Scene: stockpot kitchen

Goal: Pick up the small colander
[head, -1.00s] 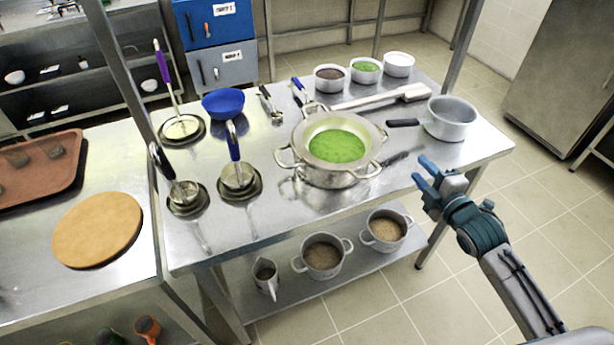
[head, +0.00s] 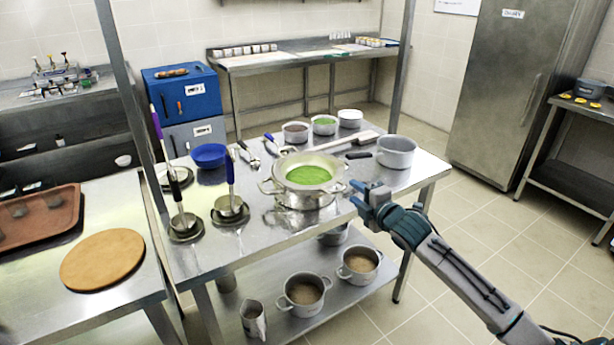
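A wide silver stockpot stands on the steel table, with a pale-rimmed colander-like vessel (head: 278,174) set in its top and bright green contents inside. A blue bowl (head: 209,155) sits further left on the table; I cannot see whether it has holes. I cannot tell which of these is the small colander. My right gripper (head: 355,196) is at the table's front edge, right of the stockpot. Its fingers are spread and hold nothing. My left gripper is out of view.
A grey pan (head: 397,154) stands at the table's right end. Three small containers, one being a white pot (head: 350,118), line the back. Upright ladles (head: 230,207) stand at the left. Pots, including a grain-filled pot (head: 304,292), sit on the lower shelf.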

